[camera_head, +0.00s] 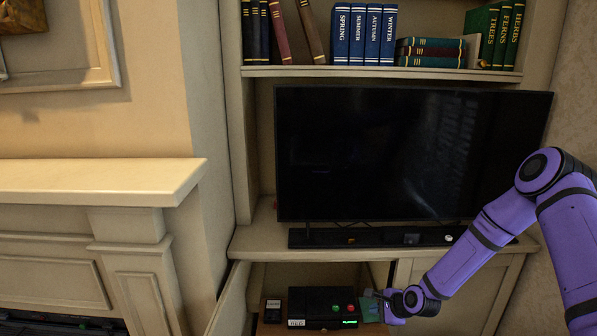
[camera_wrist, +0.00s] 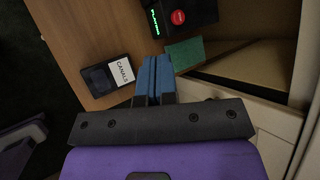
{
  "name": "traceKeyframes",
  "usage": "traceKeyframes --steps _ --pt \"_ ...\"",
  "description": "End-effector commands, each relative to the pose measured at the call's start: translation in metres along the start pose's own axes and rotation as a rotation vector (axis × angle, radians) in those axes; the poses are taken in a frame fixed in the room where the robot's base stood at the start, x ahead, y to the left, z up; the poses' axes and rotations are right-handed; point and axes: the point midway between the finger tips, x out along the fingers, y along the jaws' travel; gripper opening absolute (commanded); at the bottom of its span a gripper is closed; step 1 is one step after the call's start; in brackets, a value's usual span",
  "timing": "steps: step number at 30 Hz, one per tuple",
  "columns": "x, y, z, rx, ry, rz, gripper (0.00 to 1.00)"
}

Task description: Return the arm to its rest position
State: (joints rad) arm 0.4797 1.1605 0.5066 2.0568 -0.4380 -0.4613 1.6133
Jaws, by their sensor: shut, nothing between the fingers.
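My purple arm (camera_head: 465,262) reaches from the right side down to the open cabinet under the television. My gripper (camera_head: 377,294) is just right of a black player box and near a green flat piece (camera_head: 370,310). In the wrist view my gripper (camera_wrist: 154,68) has its blue fingertips together with nothing between them. The fingertips are over or beside a wooden surface (camera_wrist: 85,30), close to the green piece (camera_wrist: 185,54); whether they touch anything I cannot tell.
The black player (camera_head: 322,305) has red and green buttons and a lit green display. A black cassette labelled CANALS (camera_wrist: 108,76) lies on the wood. The television (camera_head: 400,155), soundbar (camera_head: 375,237), bookshelf (camera_head: 380,73) and mantel (camera_head: 100,182) surround the cabinet. Open room is in front of the television.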

Motion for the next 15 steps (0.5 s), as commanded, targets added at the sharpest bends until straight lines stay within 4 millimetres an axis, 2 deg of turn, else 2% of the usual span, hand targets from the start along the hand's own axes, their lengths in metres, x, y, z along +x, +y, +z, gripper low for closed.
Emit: traceKeyframes --steps 8,11,15 --pt "-0.027 -0.021 0.005 -0.138 0.046 0.040 0.00" --pt "-0.043 -0.031 0.008 -0.208 0.070 0.060 0.00" --pt "-0.074 -0.051 0.015 -0.340 0.119 0.101 0.00"
